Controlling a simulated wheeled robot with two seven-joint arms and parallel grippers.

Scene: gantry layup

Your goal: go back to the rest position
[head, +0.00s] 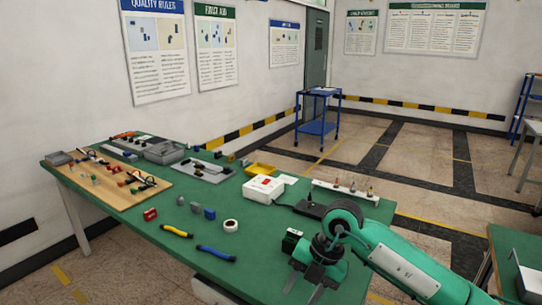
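My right arm, green with a dark wrist, comes in from the lower right. My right gripper (304,287) is over the near right part of the green-topped table (130,236), pointing down toward the bottom edge of the view. Its two grey fingers stand apart with nothing visible between them. A small dark block with a green-and-white face (291,240) is just left of the wrist; I cannot tell whether they touch. My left gripper is not in view.
The table holds a wooden board (150,196) with small parts, a grey tray (165,152), a white box (262,189), a tape roll (230,225), and yellow (176,231) and blue (215,253) handled tools. A blue cart (318,128) stands behind.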

